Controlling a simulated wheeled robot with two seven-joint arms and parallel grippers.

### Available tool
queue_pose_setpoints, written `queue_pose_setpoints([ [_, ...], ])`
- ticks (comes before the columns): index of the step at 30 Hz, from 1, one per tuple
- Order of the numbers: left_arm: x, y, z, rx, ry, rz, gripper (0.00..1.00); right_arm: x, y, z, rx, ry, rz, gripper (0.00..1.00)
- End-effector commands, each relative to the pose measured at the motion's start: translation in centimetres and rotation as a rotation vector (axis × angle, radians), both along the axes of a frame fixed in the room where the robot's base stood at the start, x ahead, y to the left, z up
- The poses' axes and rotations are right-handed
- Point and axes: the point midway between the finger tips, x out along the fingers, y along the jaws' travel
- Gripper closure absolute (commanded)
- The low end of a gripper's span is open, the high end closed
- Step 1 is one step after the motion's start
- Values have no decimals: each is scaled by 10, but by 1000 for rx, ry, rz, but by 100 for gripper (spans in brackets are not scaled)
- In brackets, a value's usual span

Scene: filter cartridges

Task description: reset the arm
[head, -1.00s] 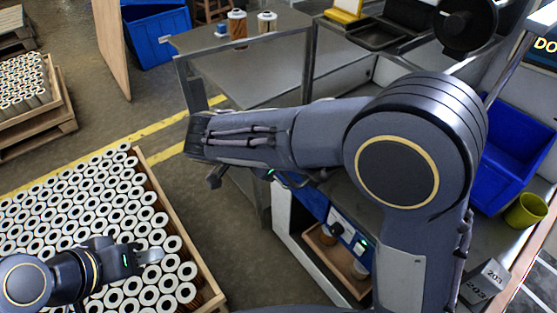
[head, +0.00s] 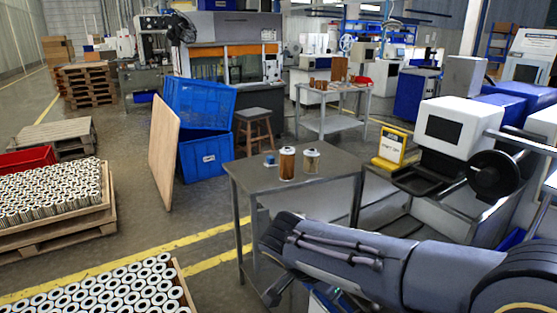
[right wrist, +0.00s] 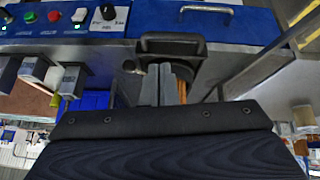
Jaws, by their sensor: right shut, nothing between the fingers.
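My right arm (head: 400,265) reaches across the lower right of the head view, with its far end in front of the grey metal table. In the right wrist view my right gripper (right wrist: 164,88) has its fingers together and holds nothing. The fingers point towards a dark handle-like part (right wrist: 172,44) below a blue control panel. I cannot tell whether they touch it. My left arm and gripper are outside the head view.
A grey table (head: 325,185) carries two filter cartridges (head: 287,164) (head: 311,161). Crates packed with cartridges (head: 110,290) (head: 50,195) stand at left. A wooden board (head: 163,150) leans by blue bins (head: 205,155). The blue panel (right wrist: 225,20) has buttons and a knob.

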Motion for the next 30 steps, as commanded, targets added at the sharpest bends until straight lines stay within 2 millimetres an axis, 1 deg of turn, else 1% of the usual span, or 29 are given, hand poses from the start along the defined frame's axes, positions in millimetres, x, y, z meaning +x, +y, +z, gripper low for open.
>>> queue_pose_setpoints([
  [1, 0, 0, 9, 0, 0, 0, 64, -13, -24, 9, 74, 61, 26, 100],
  [2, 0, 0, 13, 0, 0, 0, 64, -23, -35, 11, 121, 100, 61, 100],
  [3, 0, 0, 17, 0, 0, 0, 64, -37, -49, 13, 186, 143, 113, 100],
  [5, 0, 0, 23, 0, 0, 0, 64, -59, -66, 17, 283, 185, 198, 100],
  [6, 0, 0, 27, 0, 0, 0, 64, -74, -75, 20, 343, 197, 257, 100],
  [10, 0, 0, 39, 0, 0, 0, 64, -122, -93, 31, 497, 160, 460, 100],
  [12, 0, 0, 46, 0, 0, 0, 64, -146, -97, 37, 544, 103, 565, 100],
  [15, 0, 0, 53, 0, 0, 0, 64, -173, -98, 42, 561, 4, 695, 100],
  [18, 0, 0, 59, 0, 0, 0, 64, -190, -95, 45, 537, -84, 790, 100],
  [21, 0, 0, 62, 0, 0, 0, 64, -200, -92, 45, 504, -141, 851, 100],
  [25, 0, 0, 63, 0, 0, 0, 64, -205, -91, 44, 476, -174, 889, 100],
  [30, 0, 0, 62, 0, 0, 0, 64, -205, -90, 43, 474, -175, 895, 100],
])
